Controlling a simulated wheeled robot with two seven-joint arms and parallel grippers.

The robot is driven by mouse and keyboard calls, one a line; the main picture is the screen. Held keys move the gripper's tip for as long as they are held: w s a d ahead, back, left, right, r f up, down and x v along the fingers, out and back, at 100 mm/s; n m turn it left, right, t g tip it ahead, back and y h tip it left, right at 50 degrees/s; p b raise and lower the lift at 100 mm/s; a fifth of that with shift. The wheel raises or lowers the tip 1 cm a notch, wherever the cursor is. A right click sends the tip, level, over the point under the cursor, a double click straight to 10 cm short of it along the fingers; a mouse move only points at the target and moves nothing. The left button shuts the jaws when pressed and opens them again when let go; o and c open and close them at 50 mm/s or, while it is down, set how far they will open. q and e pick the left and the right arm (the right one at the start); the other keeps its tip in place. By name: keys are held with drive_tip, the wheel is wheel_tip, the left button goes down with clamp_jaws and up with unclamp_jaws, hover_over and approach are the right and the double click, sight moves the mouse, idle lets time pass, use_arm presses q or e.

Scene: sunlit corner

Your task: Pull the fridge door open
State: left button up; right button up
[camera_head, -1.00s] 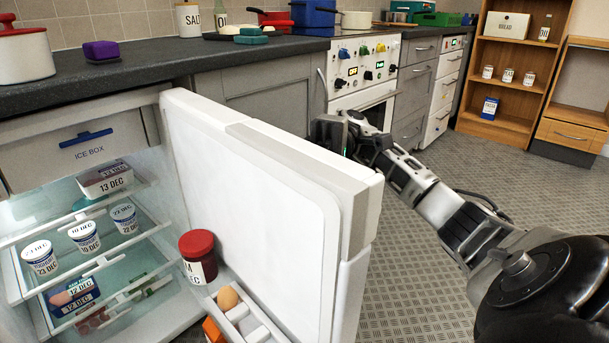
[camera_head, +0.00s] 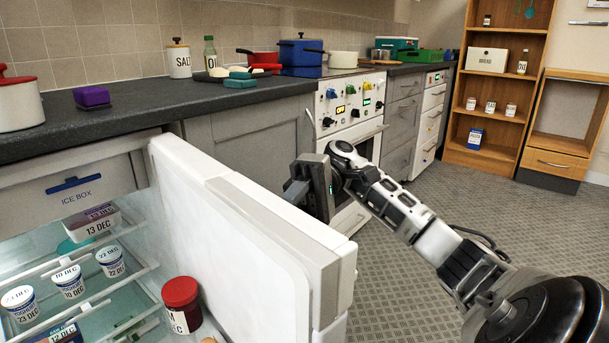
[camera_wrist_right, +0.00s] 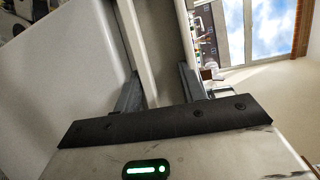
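The white fridge door (camera_head: 235,235) stands open in the head view, its inner side facing the lit fridge interior. Its thick top edge runs from the back left toward me. My right gripper (camera_head: 300,190) is at the outer side of the door, near its top edge, with its fingers pointing left. In the right wrist view its two fingers (camera_wrist_right: 158,92) are apart, with pale surfaces seen between and beyond them. I cannot tell whether either finger touches the door. The door handle cannot be made out. My left gripper is out of view.
The fridge holds yoghurt pots (camera_head: 67,281) and dated boxes; a red-lidded jar (camera_head: 181,305) stands on the door's inner side. A dark counter (camera_head: 150,115) runs behind. The oven (camera_head: 350,110) is beyond my gripper. Floor (camera_head: 400,280) right of the door is clear.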

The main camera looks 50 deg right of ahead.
drive_tip(key=shift+n+g+y, duration=0.6)
drive_tip(key=shift+n+g, duration=0.1)
drive_tip(key=shift+n, duration=0.1)
drive_tip(key=s+r, duration=0.1)
drive_tip(key=r, duration=0.1)
drive_tip(key=s+a+r, duration=0.1)
drive_tip(key=r, duration=0.2)
drive_tip(key=s+r+p, duration=0.1)
drive_tip(key=r, duration=0.2)
drive_tip(key=shift+s+a+r, duration=0.2)
drive_tip(key=shift+s+a, duration=0.05)
drive_tip(key=shift+a, duration=0.1)
wheel_tip(320, 180, up, 4)
drive_tip(key=p, duration=0.2)
hover_over(308, 257)
drive_tip(key=shift+f, duration=0.2)
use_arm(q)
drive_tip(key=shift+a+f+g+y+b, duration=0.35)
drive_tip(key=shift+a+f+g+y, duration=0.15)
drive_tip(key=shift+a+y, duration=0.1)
use_arm(e)
drive_tip(key=shift+s+a+f, duration=0.1)
drive_tip(key=shift+f, duration=0.1)
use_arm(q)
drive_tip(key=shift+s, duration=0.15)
